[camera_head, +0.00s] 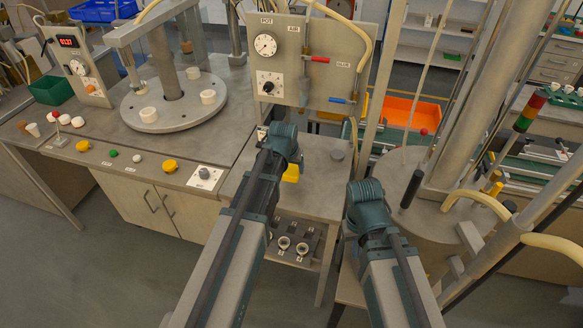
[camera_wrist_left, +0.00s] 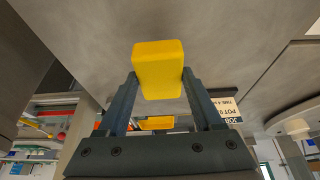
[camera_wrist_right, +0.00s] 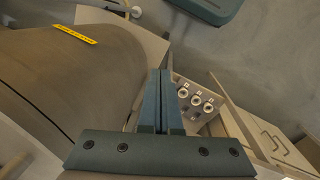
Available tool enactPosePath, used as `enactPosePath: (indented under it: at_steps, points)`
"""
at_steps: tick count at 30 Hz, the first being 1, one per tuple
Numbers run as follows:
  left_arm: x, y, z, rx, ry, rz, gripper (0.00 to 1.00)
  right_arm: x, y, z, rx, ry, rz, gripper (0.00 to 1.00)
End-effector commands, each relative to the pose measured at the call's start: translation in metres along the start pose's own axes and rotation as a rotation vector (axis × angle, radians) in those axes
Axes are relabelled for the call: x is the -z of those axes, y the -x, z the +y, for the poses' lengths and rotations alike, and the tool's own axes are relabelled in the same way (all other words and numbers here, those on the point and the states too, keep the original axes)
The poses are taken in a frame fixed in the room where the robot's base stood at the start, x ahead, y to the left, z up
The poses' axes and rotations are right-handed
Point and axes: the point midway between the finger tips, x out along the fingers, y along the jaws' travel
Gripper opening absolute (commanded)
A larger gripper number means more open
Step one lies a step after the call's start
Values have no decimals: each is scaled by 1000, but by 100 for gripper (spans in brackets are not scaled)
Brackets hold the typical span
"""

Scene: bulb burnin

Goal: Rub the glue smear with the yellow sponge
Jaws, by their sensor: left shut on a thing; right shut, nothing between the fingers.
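The yellow sponge (camera_wrist_left: 158,68) is held between the fingertips of my left gripper (camera_wrist_left: 157,82) in the left wrist view, close to the grey bench surface; I cannot tell whether it touches. In the head view a yellow block (camera_head: 292,172), seemingly this sponge, shows just past my left wrist, which hides most of the fingers. I cannot make out the glue smear in any view. My right gripper (camera_wrist_right: 163,74) is shut and empty in the right wrist view, beside a large rounded grey body. In the head view its fingers are hidden by my right wrist.
A grey panel (camera_head: 312,62) with a gauge and red and blue levers stands behind the bench (camera_head: 318,188). A round turntable (camera_head: 175,108) with white cups is at left. A large drum (camera_head: 418,196) stands at right.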

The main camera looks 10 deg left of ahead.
Motion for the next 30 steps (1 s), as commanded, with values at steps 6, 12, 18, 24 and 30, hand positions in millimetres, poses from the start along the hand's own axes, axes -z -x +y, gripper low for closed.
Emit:
enactPosePath:
  at_steps: [6, 12, 18, 24, 30]
  points:
    - [3, 7, 0, 0, 0, 0, 23, 0, 8, 1, 0, 0, 0, 0]
    - [3, 7, 0, 0, 0, 0, 23, 0, 8, 1, 0, 0, 0, 0]
    - [8, 20, 0, 0, 0, 0, 23, -1, 21, 2, 0, 0, 0, 0]
    - [15, 35, 0, 0, 0, 0, 23, -2, 38, 4, 0, 0, 0, 0]
    - [14, 34, 0, 0, 0, 0, 23, -2, 37, 4, 0, 0, 0, 0]
